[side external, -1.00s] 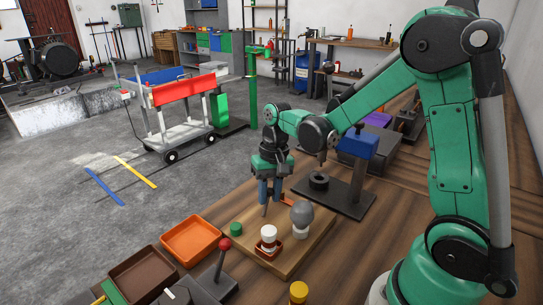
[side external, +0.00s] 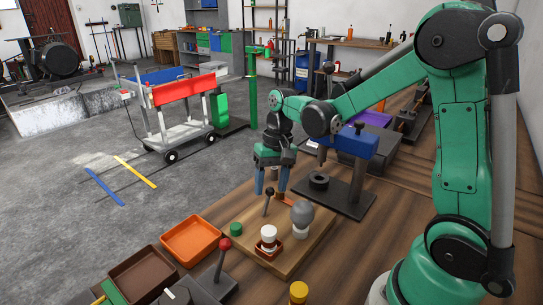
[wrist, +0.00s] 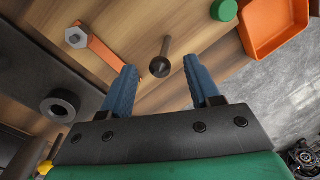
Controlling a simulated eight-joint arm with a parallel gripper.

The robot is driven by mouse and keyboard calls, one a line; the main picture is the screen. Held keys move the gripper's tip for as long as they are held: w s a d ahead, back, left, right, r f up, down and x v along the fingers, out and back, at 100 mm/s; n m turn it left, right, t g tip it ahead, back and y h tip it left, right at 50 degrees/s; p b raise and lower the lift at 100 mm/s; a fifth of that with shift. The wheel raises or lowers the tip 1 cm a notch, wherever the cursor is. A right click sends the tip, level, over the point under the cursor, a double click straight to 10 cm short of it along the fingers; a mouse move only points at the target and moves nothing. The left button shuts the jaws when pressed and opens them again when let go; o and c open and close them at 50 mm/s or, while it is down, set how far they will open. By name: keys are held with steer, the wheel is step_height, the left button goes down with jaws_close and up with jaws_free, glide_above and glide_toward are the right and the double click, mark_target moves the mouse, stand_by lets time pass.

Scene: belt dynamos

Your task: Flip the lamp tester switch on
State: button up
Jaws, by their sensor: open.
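The lamp tester is a wooden board (side external: 287,262) with a grey round bulb (side external: 301,212), a white piece in a small orange-brown tray (side external: 268,240) and a green round cap (side external: 236,229). Its switch seems to be the thin lever with a dark knob (side external: 268,196), standing nearly upright. The lever also shows in the wrist view (wrist: 162,58), its knob between the fingertips and apart from both fingers. My gripper (side external: 271,187) is open and empty, with blue fingers pointing down near the knob. It shows in the wrist view too (wrist: 160,68). The lamp looks unlit.
Behind the board stands a blue-topped press on a dark base (side external: 343,202) with a black ring (side external: 318,181). A red-knobbed lever (side external: 219,262) and orange tray (side external: 190,240) stand front left.

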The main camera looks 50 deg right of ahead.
mark_target(270, 190)
steer(key=shift+d+r, duration=0.15)
steer(key=shift+r, duration=0.7)
steer(key=shift+d+r, duration=0.15)
steer(key=shift+r, duration=0.65)
steer(key=shift+s+a+r, duration=0.2)
steer(key=shift+a+r, duration=0.05)
steer(key=s+a+r+n+t+h, duration=0.2)
steer(key=s+a+r+n+t, duration=0.1)
steer(key=s+a+n+t, duration=0.2)
steer(key=shift+s+a+n+t, duration=0.15)
steer(key=shift+a+n+t, duration=0.25)
steer(key=shift+t, duration=0.6)
